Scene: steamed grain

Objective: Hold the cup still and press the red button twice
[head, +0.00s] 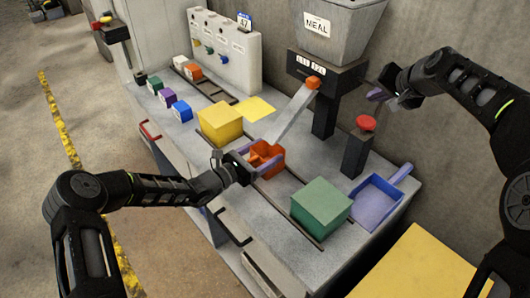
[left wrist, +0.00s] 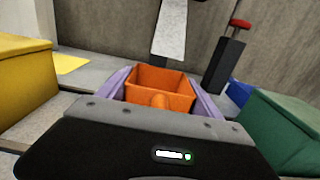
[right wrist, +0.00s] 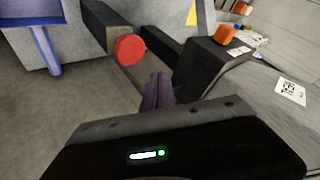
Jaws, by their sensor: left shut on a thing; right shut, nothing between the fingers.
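An orange open cup (head: 264,156) stands under the grey chute (head: 285,119) of the meal dispenser. My left gripper (head: 256,158) is shut on the cup. In the left wrist view the purple fingers flank the cup (left wrist: 158,84) on both sides, and an orange lump shows at its near side. The red button (head: 366,123) tops a dark post (head: 356,152) right of the dispenser. My right gripper (head: 377,93) is shut and empty, above and beside the button, apart from it. In the right wrist view the button (right wrist: 129,49) lies left of the closed fingers (right wrist: 158,92).
A yellow box (head: 221,122) and a green box (head: 321,206) stand left and right of the cup on rails. A blue scoop-like tray (head: 377,200) lies right of the post. The dispenser hopper (head: 338,35) reads MEAL. Small coloured blocks (head: 181,111) stand at the far left.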

